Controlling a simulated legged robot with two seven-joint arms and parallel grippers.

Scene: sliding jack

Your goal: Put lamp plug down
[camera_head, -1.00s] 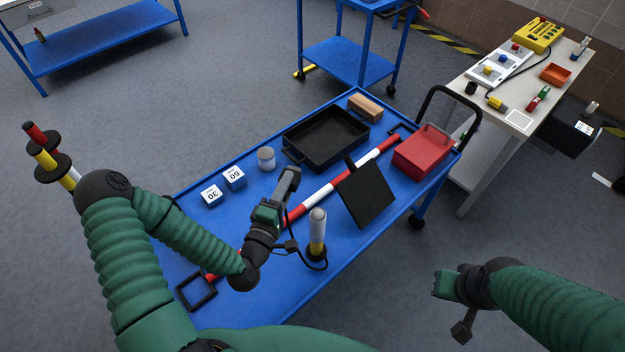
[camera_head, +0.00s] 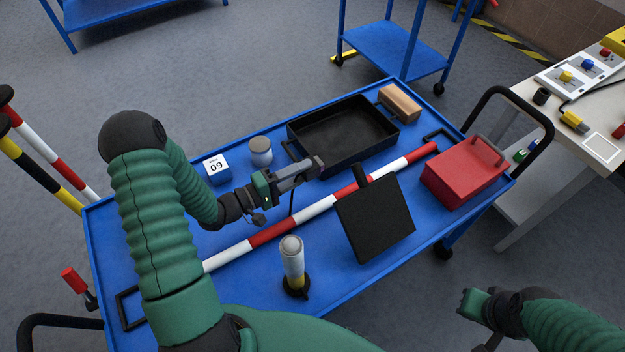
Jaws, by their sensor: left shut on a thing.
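My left gripper (camera_head: 312,168) is shut over the blue cart, beside the near side of the black tray. The thing in its jaws is mostly hidden; a thin dark cable (camera_head: 291,203) hangs below, so it appears to be the lamp plug. A pale cylinder with a yellow lower part and black base (camera_head: 292,264), likely the lamp, stands upright on the cart nearer to me. My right gripper (camera_head: 472,302) is empty-looking at lower right, off the cart; its jaws are too unclear to read.
The blue cart (camera_head: 228,322) holds a black tray (camera_head: 345,165), a jar (camera_head: 261,152), a block marked 60 (camera_head: 216,169), a red-white pole (camera_head: 318,208), a black panel (camera_head: 376,222) and a red box (camera_head: 462,170). A pale table (camera_head: 575,170) stands right.

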